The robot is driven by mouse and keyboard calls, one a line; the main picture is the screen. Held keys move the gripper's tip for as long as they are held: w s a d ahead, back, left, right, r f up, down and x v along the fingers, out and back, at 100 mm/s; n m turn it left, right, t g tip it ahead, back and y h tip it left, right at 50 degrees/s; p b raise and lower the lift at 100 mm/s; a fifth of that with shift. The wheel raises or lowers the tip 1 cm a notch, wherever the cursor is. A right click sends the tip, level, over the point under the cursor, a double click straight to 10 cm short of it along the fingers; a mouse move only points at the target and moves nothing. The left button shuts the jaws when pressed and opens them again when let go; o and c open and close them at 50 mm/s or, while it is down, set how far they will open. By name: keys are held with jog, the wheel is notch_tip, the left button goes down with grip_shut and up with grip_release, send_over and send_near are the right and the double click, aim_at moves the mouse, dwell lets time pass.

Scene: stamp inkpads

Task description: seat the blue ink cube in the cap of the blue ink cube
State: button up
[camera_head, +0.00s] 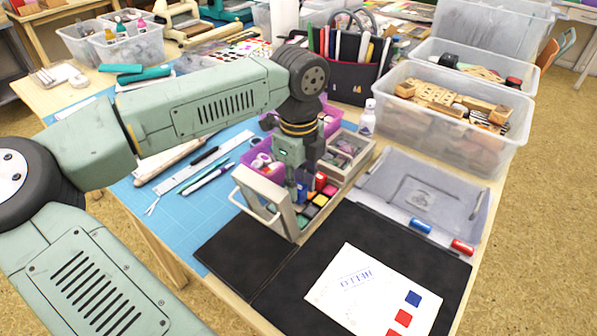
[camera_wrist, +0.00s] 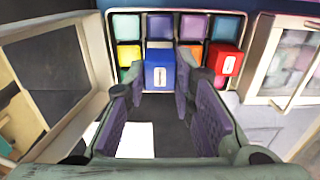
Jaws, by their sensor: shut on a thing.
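The blue ink cube (camera_wrist: 159,76), with a white label, is between the tips of my gripper (camera_wrist: 156,92) in the wrist view, and the gripper is shut on it. In the head view my gripper (camera_head: 297,190) is low over the ink pads in the open wooden box, and a bit of the blue cube (camera_head: 302,193) shows beside it. A blue piece (camera_head: 421,226), which looks like a cap, lies on the grey translucent tray at the right. Whether the cube still touches the box is hard to tell.
A red labelled cube (camera_wrist: 224,66) stands right of the blue one among several coloured pads. A red piece (camera_head: 462,246) lies near the blue piece. The wooden box's raised side (camera_head: 263,193) is close to my gripper. A dark mat and stamped paper (camera_head: 372,290) lie in front.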

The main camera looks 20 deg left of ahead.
aim_at(299, 187)
jog(key=shift+f+b, duration=0.4)
jog(key=shift+f, duration=0.85)
jog(key=shift+f+b, duration=0.25)
jog(key=shift+b, duration=0.1)
jog(key=o, duration=1)
jog(key=shift+r, duration=0.1)
jog(key=shift+c, duration=0.2)
jog(key=shift+p, duration=0.3)
jog(key=shift+r+p, duration=0.2)
jog(key=shift+p, duration=0.2)
notch_tip(299, 187, up, 10)
jog(key=p, duration=0.4)
jog(key=shift+r, duration=0.25)
